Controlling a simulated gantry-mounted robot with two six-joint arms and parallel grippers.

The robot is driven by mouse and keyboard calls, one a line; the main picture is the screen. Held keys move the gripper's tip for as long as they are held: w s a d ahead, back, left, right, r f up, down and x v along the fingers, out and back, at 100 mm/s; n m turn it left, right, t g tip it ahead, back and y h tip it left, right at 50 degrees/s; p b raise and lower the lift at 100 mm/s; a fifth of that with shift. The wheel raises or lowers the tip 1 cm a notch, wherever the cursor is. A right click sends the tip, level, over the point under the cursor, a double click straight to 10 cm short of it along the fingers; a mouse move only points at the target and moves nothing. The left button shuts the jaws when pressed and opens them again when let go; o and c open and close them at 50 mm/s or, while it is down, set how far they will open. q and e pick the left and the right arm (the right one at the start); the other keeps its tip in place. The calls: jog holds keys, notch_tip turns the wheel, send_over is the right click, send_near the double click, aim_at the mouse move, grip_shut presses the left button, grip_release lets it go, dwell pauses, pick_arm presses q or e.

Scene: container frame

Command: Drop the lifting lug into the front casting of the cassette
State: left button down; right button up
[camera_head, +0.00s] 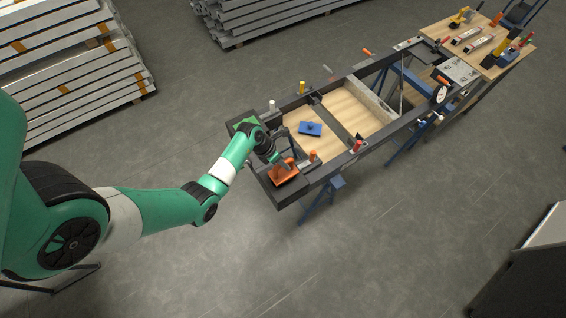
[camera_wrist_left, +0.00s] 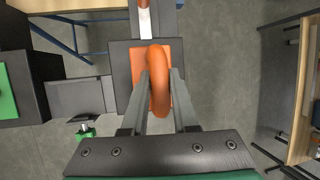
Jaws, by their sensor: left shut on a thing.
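The lifting lug (camera_wrist_left: 158,88) is an orange rounded loop, held between the two grey fingers of my left gripper (camera_wrist_left: 157,76) in the left wrist view. Behind it is an orange patch on a dark square block at the frame's corner, which looks like the front casting (camera_wrist_left: 117,60). In the head view my left gripper (camera_head: 280,161) is at the near left corner of the cassette (camera_head: 338,172), a long dark frame. Orange (camera_head: 284,175) shows just below the fingers there. I cannot tell whether the lug touches the casting or is seated in it. My right gripper is not in view.
A green-topped corner block (camera_head: 249,122) sits at the frame's far left corner. Small clamps stand along the rails. A wooden table (camera_head: 511,63) with tools is at the far right end. Blue trestles (camera_head: 318,204) stand beneath.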

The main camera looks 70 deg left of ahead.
aim_at(283, 172)
pick_arm(q)
jog(key=shift+f+b, duration=1.75)
jog(key=shift+f, duration=0.6)
dwell(1.6)
